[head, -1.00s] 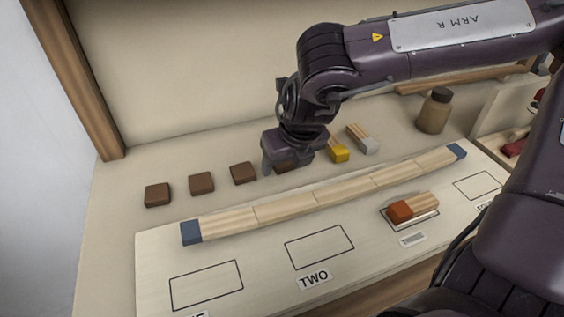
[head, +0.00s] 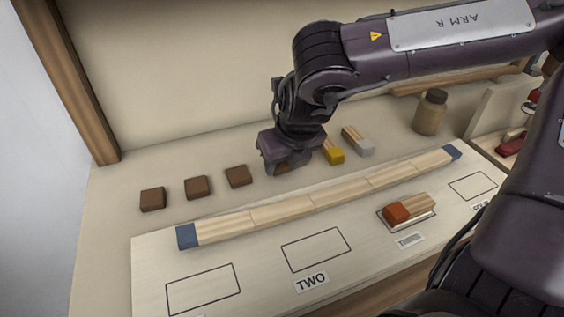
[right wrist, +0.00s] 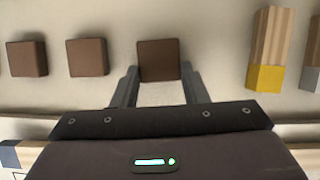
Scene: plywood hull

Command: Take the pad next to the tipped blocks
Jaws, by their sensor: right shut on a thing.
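Several dark brown square pads stand in a row on the back surface. The pad at the right end of the row, nearest the tipped blocks, is between the fingers of my right gripper (head: 279,169). In the right wrist view that pad (right wrist: 158,60) sits between the two fingertips, and the gripper is shut on it. I cannot tell whether it is clear of the surface. To its right lie a yellow-tipped block (head: 334,155) and a grey-tipped block (head: 364,149); the yellow-tipped one also shows in the right wrist view (right wrist: 265,78). My left gripper is not in view.
Other brown pads (head: 197,187) stand to the left. A long wooden strip with blue ends (head: 310,197) lies in front, on a board (head: 255,277) with outlined boxes. A brown jar (head: 430,113) stands at the right.

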